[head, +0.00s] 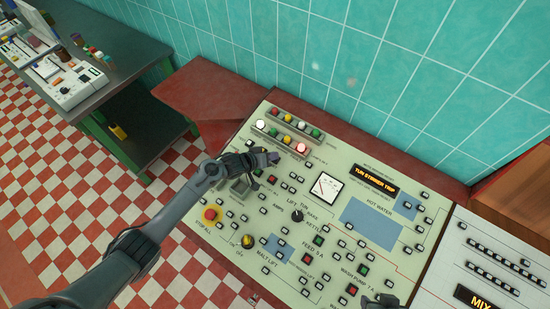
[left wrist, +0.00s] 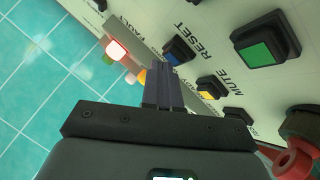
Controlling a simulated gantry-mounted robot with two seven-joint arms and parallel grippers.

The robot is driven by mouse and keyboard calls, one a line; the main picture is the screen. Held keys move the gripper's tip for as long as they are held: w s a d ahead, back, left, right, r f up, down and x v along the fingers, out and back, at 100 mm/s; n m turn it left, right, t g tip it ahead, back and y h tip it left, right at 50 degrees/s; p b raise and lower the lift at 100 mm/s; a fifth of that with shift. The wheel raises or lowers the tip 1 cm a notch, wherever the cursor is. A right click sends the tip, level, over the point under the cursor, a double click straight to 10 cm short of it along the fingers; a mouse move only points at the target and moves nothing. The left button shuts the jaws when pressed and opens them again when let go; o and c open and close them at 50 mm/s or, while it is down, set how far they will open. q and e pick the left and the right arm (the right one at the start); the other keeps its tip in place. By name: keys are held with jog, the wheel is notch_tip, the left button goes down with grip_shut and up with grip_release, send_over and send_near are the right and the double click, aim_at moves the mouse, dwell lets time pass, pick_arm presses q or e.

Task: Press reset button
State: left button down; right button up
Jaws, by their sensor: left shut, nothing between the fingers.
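My left gripper (head: 272,157) is shut and empty over the upper left part of the cream control panel (head: 330,225). In the left wrist view its closed fingers (left wrist: 165,88) point at the panel. A blue button (left wrist: 178,50) in a black frame sits beside the printed word RESET, just beyond the fingertips. I cannot tell whether the tips touch it. A yellow button (left wrist: 206,90) sits by the word MUTE. In the head view my left gripper hides this part of the panel. A dark piece at the bottom edge looks like my right gripper (head: 380,301); its jaws are unclear.
A lit red lamp (left wrist: 117,48) and a larger green button (left wrist: 266,50) are near the fingers. A red stop knob (head: 211,215) sits at the panel's left. The display (head: 375,179) reads TUN STIRRER TRIP. A teal tiled wall (head: 400,70) rises behind the panel.

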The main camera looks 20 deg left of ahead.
pick_arm(q)
jog(key=shift+f, duration=0.2)
jog(key=shift+r, duration=0.15)
dwell(0.4)
jog(key=shift+s+r+p, duration=0.15)
jog(key=shift+r+p, duration=0.45)
jog(key=shift+p, duration=0.25)
jog(key=shift+r, duration=0.1)
jog(key=r+p, duration=0.2)
jog(key=p, duration=0.1)
jog(key=s+r+p, duration=0.1)
jog(key=r+p, duration=0.1)
jog(key=shift+a+r+p, duration=0.15)
jog(key=shift+r+p, duration=0.2)
jog(key=shift+p, duration=0.05)
dwell(0.4)
